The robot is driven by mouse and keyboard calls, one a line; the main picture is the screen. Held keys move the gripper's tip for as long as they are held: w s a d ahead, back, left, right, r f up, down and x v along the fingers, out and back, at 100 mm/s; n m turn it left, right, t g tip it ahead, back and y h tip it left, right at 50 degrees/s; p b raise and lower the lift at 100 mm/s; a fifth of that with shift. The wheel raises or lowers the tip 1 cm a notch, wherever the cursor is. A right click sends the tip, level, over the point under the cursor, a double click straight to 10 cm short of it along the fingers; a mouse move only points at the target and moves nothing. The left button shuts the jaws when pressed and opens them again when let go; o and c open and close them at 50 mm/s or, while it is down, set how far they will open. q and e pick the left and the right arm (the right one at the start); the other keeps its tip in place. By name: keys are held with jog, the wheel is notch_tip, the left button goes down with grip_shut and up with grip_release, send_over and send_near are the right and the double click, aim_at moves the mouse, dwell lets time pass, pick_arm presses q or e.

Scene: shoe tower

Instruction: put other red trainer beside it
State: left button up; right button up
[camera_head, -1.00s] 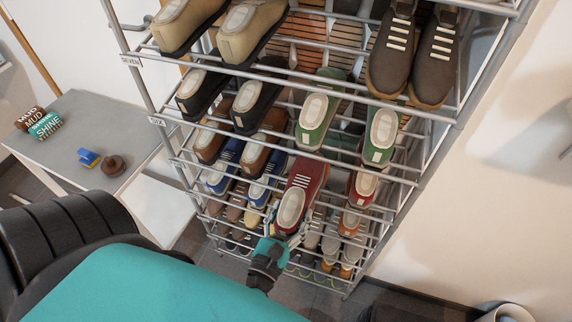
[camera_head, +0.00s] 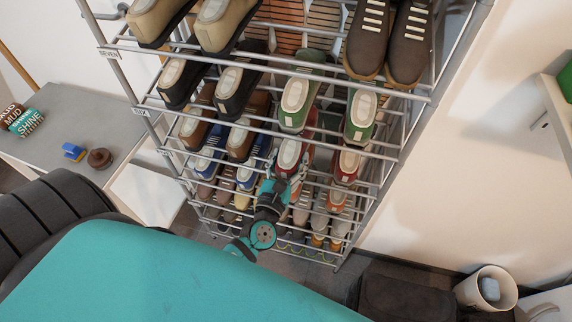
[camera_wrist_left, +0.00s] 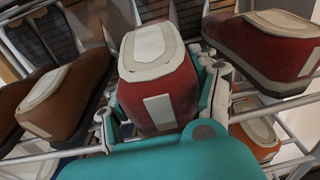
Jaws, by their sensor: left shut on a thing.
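My left gripper (camera_head: 281,182) is shut on a red trainer (camera_head: 289,155) with a pale heel top. In the left wrist view the held red trainer (camera_wrist_left: 158,95) sits upright between the fingers (camera_wrist_left: 162,112), heel toward me. It is in the shelf row below the green shoes, partly hidden by a rail in the head view. I cannot tell if its sole rests on the rails. The other red trainer (camera_head: 346,168) stands to its right in that row, a gap between them; it also shows in the left wrist view (camera_wrist_left: 268,48). My right gripper is not in view.
The metal shoe rack (camera_head: 387,153) has close rails above and below the held trainer. Brown shoes (camera_head: 240,142) stand to its left, green shoes (camera_head: 297,100) above. A grey table (camera_head: 62,110) is at left; a white bin (camera_head: 487,288) is at lower right.

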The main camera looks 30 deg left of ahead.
pick_arm(q)
jog(key=shift+w+a+r, duration=0.15)
jog(key=shift+w+r, duration=0.05)
jog(key=shift+w, duration=0.35)
jog(key=shift+w+a+r, duration=0.1)
jog(key=shift+w+a, duration=0.1)
jog(key=shift+w, duration=0.4)
jog(key=shift+w+a+r, duration=0.1)
jog(key=shift+w+a, duration=0.05)
jog(key=shift+w, duration=0.45)
jog(key=shift+w+f+b, duration=0.25)
jog(key=shift+f+b, duration=0.25)
jog(key=shift+f, duration=0.35)
jog(key=shift+w+f+b, duration=0.1)
jog(key=shift+f+b, duration=0.25)
jog(key=shift+b, duration=0.05)
jog(key=o, duration=1.7)
jog(key=shift+f, duration=0.1)
